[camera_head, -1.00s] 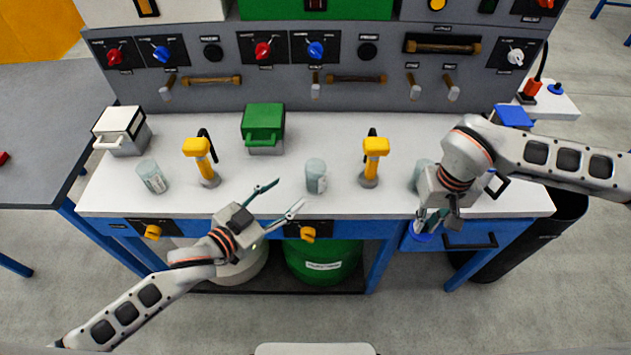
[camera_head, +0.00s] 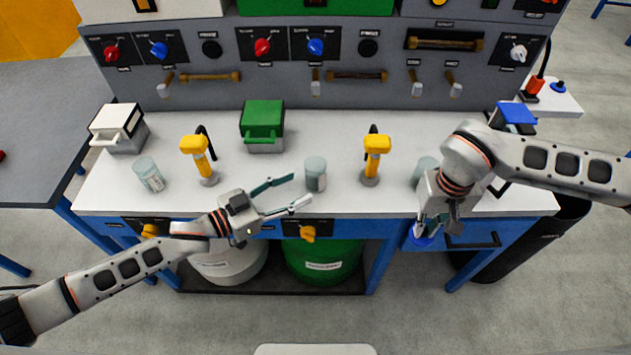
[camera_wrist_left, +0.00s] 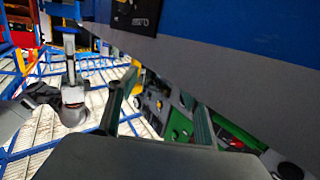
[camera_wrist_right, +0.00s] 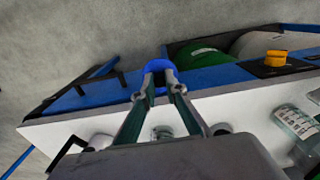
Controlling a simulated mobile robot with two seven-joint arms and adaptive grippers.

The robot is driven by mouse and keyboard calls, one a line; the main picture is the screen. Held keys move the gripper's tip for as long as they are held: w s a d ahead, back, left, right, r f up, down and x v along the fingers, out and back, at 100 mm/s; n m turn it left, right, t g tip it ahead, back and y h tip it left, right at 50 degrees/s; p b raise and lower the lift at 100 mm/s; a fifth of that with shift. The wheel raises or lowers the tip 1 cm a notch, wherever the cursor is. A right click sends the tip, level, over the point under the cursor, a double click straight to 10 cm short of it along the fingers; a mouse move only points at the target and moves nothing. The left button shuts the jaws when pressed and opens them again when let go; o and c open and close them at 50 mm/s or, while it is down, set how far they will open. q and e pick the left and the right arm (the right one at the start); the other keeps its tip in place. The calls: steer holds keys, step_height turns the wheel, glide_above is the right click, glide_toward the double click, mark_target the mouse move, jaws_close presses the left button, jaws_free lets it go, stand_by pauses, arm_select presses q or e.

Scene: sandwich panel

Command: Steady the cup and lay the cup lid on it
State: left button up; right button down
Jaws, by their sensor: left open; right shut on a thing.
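My right gripper (camera_head: 432,231) is shut on the blue cup lid (camera_head: 421,242) and holds it near the bench's front edge, at the right. The lid also shows between the fingertips in the right wrist view (camera_wrist_right: 158,67). A grey, glassy cup (camera_head: 316,173) stands upright on the bench, mid-front. Similar cups stand at the left (camera_head: 150,174) and at the right (camera_head: 424,170), the latter partly hidden by my right arm. My left gripper (camera_head: 300,190) is open, its fingers pointing right, close to the middle cup's left side. I cannot tell whether they touch it.
Two yellow-headed fixtures (camera_head: 194,145) (camera_head: 377,144) stand between the cups. A white box (camera_head: 117,125) and a green-lidded box (camera_head: 262,122) are behind. A knob panel rises at the back. The white bench top (camera_head: 335,130) has free room around the middle cup.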

mark_target(307, 183)
arm_select(q)
steer(key=shift+x, duration=2.8)
arm_select(e)
steer(key=shift+f, duration=0.5)
arm_select(q)
steer(key=c, duration=0.6)
steer(key=shift+o, duration=0.2)
arm_select(e)
steer(key=shift+a, duration=0.1)
steer(key=w+a+r, duration=0.2)
steer(key=w+a, duration=0.1)
steer(key=a, duration=0.1)
steer(key=w+a+r, duration=0.2)
steer(key=w+a, duration=0.1)
steer(key=a, duration=0.1)
steer(key=w+a+r, duration=0.2)
steer(key=w+a, duration=0.1)
steer(key=a, duration=0.1)
steer(key=shift+a+r, duration=0.15)
steer(key=shift+r, duration=0.05)
steer(key=w+a+r, duration=0.5)
steer(key=a+r, duration=0.4)
steer(key=a, duration=0.3)
steer(key=shift+w+f, duration=0.1)
steer(key=shift+f, duration=2.4)
